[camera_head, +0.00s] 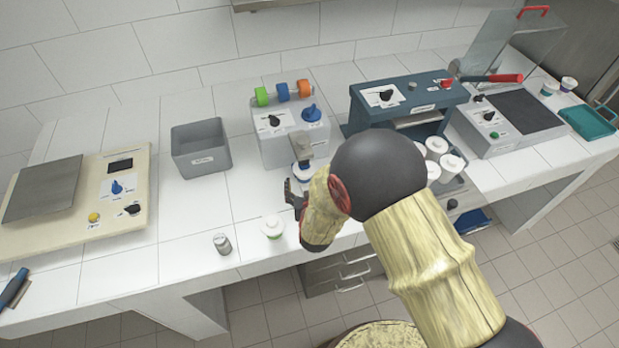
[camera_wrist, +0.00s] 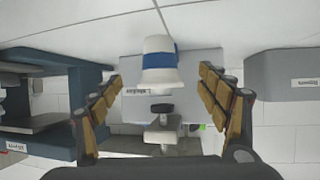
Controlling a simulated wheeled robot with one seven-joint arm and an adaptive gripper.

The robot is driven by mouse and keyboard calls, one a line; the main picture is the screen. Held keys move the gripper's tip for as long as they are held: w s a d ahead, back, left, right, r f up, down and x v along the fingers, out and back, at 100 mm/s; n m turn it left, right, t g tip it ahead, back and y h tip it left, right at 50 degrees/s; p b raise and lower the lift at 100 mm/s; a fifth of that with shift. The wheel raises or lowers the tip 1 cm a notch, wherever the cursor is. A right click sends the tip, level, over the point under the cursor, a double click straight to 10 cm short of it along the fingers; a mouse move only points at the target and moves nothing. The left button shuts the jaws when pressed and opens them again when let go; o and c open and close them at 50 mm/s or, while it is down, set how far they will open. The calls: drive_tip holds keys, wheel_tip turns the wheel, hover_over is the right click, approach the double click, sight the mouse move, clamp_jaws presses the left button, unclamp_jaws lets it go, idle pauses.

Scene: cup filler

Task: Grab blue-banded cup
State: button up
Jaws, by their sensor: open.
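The blue-banded cup (camera_wrist: 158,66) is white with a blue band and shows between my fingers in the wrist view, which is upside down. In the head view the cup (camera_head: 303,171) stands on the counter at the front of the grey filler (camera_head: 285,147), below its nozzle. My gripper (camera_head: 291,195) is in front of the filler, low over the counter. In the wrist view my gripper (camera_wrist: 161,76) is open, with one finger on each side of the cup and visible gaps. I cannot tell how far the cup is beyond the fingertips.
A white cup with a green band (camera_head: 272,228) and a small grey can (camera_head: 222,243) stand near the counter's front edge. A grey bin (camera_head: 200,148) is left of the filler. A dark blue machine (camera_head: 408,97) and several white cups (camera_head: 449,165) are to the right.

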drive_tip(key=shift+w+f, duration=0.1)
drive_tip(key=shift+f, duration=0.2)
drive_tip(key=shift+w+f, duration=0.15)
drive_tip(key=shift+w, duration=0.2)
drive_tip(key=x, duration=0.4)
drive_tip(key=b+x, duration=0.1)
drive_tip(key=x, duration=0.1)
drive_tip(key=shift+w, duration=0.45)
drive_tip(key=shift+c, duration=1.3)
drive_tip(key=c, duration=1.7)
